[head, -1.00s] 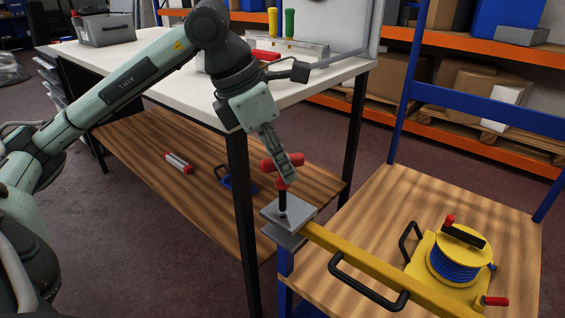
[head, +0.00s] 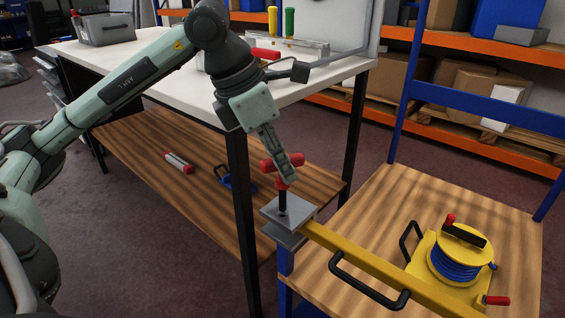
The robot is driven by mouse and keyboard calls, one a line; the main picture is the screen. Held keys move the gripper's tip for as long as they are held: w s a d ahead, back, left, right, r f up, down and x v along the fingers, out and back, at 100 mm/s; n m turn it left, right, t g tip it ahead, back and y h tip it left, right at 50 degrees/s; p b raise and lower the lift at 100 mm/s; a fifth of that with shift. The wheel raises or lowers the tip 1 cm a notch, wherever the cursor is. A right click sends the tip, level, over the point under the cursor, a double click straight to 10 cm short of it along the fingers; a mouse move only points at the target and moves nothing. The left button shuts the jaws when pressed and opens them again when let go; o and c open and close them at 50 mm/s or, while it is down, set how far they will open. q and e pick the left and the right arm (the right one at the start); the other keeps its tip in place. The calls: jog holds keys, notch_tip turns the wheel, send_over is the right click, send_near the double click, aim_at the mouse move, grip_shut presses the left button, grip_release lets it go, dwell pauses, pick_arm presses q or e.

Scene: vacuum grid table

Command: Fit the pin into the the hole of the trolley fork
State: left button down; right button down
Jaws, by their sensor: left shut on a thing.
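The pin has a red T-shaped handle (head: 268,166) and a dark shaft (head: 283,200). It stands about upright, its lower end at the grey plates of the trolley fork (head: 290,211). The shaft meets the top plate where the hole is; how deep it sits I cannot tell. My left gripper (head: 284,168) comes down from above and is shut on the pin's red handle. The fork sits at the end of a yellow bar (head: 370,262) on the trolley (head: 365,205). My right gripper is not in view.
The trolley carries a yellow cable reel (head: 458,258) with blue cable and has a blue frame (head: 470,108). A white-topped workbench (head: 160,62) with a wooden lower shelf (head: 215,215) stands close behind the fork. Orange shelving with boxes is at the back.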

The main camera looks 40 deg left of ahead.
aim_at(277, 187)
pick_arm(q)
jog(key=shift+f+b, duration=3.1)
jog(key=shift+f, duration=0.2)
dwell(0.4)
jog(key=c, duration=1.4)
grip_release()
jog(key=shift+c, duration=0.2)
jog(key=shift+r, duration=0.1)
jog(key=v, duration=1.1)
jog(key=shift+r, duration=0.3)
jog(key=shift+s+a+r, duration=0.1)
jog(key=shift+s, duration=0.05)
